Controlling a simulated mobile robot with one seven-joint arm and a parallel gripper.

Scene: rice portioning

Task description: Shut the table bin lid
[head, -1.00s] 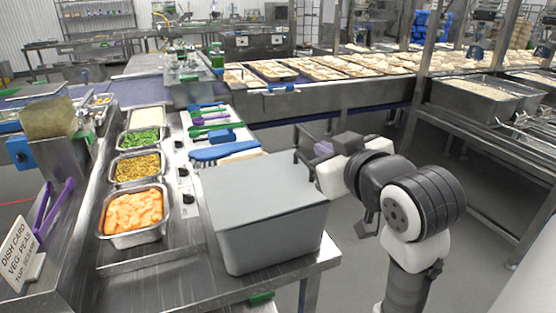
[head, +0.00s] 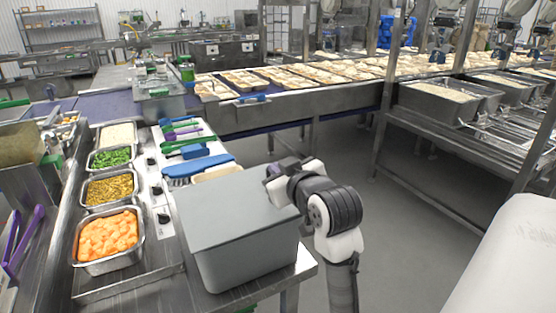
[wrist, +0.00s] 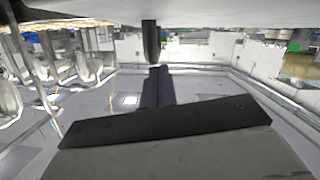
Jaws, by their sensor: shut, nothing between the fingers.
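The table bin (head: 245,262) is a grey tapered box at the near right corner of the steel table. Its flat grey lid (head: 225,208) lies level across the top, with no gap visible along the near rim. My gripper (head: 272,176) is at the far right corner of the lid, partly hidden by my own wrist. I cannot tell whether it touches the lid. In the wrist view my gripper's dark fingers (wrist: 153,66) are shut with nothing between them.
Food pans, including orange cubes (head: 108,236) and green peas (head: 111,157), stand in a row left of the bin. A blue brush (head: 198,168) and other utensils lie behind it. A conveyor (head: 300,97) with trays runs behind. Open floor lies to the right.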

